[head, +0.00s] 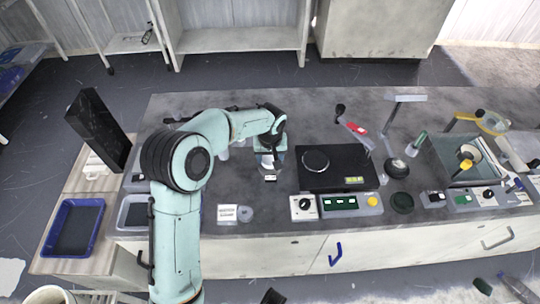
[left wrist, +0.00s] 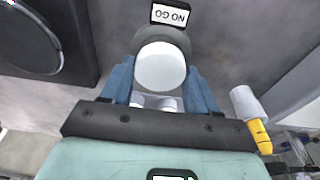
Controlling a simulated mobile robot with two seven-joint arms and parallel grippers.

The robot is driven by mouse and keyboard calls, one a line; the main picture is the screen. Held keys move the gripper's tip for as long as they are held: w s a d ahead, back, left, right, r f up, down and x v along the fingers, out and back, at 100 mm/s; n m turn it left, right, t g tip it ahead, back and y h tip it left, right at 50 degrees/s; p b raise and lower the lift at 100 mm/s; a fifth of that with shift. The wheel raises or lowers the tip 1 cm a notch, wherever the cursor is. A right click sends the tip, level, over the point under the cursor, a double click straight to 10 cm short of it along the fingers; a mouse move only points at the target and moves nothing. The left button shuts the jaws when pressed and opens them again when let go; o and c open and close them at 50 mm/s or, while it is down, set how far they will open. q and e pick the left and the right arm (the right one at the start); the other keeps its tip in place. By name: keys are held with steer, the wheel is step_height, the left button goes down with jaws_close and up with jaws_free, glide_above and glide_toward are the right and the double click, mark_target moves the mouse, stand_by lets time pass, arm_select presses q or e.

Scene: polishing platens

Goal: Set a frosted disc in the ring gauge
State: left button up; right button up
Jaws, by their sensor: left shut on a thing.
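My left gripper (head: 268,160) reaches down over the bench, left of the black square plate. In the left wrist view its two blue fingers (left wrist: 160,82) are shut on a pale frosted disc (left wrist: 160,68). A grey ring gauge (left wrist: 163,34) shows as a curved rim just beyond the disc, with a NO GO label (left wrist: 170,15) beside it. The label also shows in the head view (head: 270,178). The disc overlaps the ring in the picture; I cannot tell whether it is inside or above it. My right gripper is not in view.
A black plate with a round ring (head: 347,172) stands right of the gripper, with control boxes (head: 350,204) in front. A sign (head: 227,213) and a small grey round piece (head: 245,213) lie near the front edge. A blue tray (head: 74,228) is at far left.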

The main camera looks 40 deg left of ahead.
arm_select(q)
steer(key=shift+f+b, duration=0.55)
steer(key=shift+f, duration=0.25)
stand_by(1.2)
steer(key=o, duration=1.2)
step_height(320, 180, up, 13)
steer(key=s+d+p, duration=0.1)
steer(key=shift+s+d+r+p, duration=0.15)
steer(key=shift+s+p, duration=0.1)
steer(key=shift+p, duration=0.1)
